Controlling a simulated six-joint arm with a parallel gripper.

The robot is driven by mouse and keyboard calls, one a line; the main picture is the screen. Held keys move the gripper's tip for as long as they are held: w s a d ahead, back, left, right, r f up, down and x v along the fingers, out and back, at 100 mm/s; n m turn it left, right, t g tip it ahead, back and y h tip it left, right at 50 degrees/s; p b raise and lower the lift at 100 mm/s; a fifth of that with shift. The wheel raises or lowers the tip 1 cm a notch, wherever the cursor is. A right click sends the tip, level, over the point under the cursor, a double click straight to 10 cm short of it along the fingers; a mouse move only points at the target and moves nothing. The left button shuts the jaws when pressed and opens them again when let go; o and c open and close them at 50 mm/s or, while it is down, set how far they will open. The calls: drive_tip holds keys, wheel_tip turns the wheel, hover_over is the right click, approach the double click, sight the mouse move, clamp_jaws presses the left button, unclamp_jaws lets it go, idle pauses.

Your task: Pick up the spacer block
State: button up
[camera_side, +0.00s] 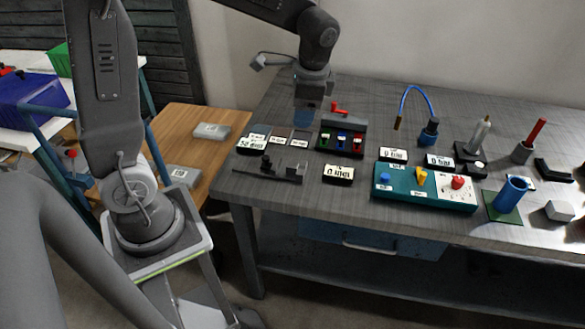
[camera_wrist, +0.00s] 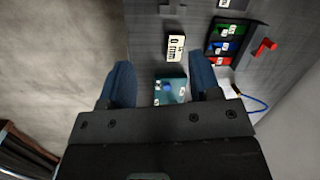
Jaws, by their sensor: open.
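I cannot tell for certain which piece is the spacer block. A plain pale grey block (camera_side: 559,211) sits at the right front of the table. Several dark blocks with white labels lie on the bench, one at the front (camera_side: 339,174) and one at the left (camera_side: 251,143). My gripper (camera_side: 308,118) is above the back left of the bench, pointing down, clear of the pieces. In the wrist view its two blue fingers (camera_wrist: 163,85) stand wide apart with nothing held. A labelled block (camera_wrist: 175,47) shows beyond them, and part of the teal panel shows between them.
The teal control panel (camera_side: 391,204) with coloured knobs is at the centre front. A rack with green, blue and red pieces (camera_side: 341,140) stands near my gripper. A blue cup (camera_side: 510,194), a blue cable (camera_side: 414,90) and upright tools are at right. A wooden side table (camera_side: 185,150) is at left.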

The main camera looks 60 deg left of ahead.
drive_tip(key=w+a+f+m+g, duration=0.3)
drive_tip(key=w+a+f, duration=0.15)
drive_tip(key=f, duration=0.45)
hover_over(290, 164)
drive_tip(key=w+d, duration=0.1)
drive_tip(key=w, duration=0.1)
drive_tip(key=shift+y, duration=0.4)
drive_tip(key=f, duration=0.8)
drive_tip(key=shift+s+d, duration=0.2)
drive_tip(key=shift+s, duration=0.05)
drive_tip(key=x, duration=0.5)
drive_tip(key=shift+d, duration=0.2)
clamp_jaws()
drive_tip(key=shift+r, duration=0.1)
